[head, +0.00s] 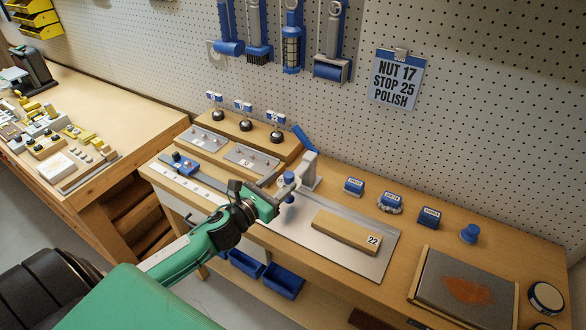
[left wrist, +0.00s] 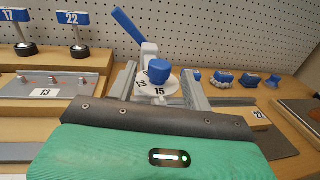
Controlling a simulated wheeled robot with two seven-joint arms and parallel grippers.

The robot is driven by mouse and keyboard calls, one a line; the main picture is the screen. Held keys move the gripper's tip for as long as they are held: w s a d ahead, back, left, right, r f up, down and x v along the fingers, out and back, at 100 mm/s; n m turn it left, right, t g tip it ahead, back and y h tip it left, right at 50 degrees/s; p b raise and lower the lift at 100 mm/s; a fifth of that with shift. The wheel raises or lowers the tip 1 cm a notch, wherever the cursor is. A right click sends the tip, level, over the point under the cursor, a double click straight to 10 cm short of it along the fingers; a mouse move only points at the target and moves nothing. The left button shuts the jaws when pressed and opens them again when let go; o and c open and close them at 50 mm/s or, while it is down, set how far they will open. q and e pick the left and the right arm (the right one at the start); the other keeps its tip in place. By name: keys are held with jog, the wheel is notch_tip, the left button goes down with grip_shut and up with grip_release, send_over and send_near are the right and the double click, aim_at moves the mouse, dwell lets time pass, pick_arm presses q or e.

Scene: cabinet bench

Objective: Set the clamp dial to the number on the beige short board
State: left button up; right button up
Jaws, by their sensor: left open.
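The clamp (head: 309,172) stands on the bench with its blue lever raised; it also shows in the left wrist view (left wrist: 149,50). Its dial (left wrist: 157,92) is a pale disc with a blue knob (left wrist: 159,70) on top. The beige short board (head: 346,232) lies on a grey plate and bears the number 22. My left gripper (head: 279,200) is open, its fingers on either side of the dial's knob in the left wrist view; contact cannot be told. My right gripper is out of view.
A sign (head: 397,80) on the pegboard reads NUT 17, STOP 25, POLISH. Several blue-topped items (head: 391,201) line the bench's back right. A sanding board (head: 464,290) lies at the right.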

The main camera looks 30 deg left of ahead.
pick_arm(q)
jog(key=shift+w+d+p, duration=0.2)
jog(key=shift+w+p, duration=0.05)
jog(key=shift+w, duration=0.75)
jog(key=shift+w+d+p, duration=0.2)
jog(key=shift+w, duration=0.75)
jog(key=shift+w+d+p, duration=0.2)
jog(key=shift+w+p, duration=0.05)
jog(key=shift+w, duration=0.75)
jog(key=c, duration=1)
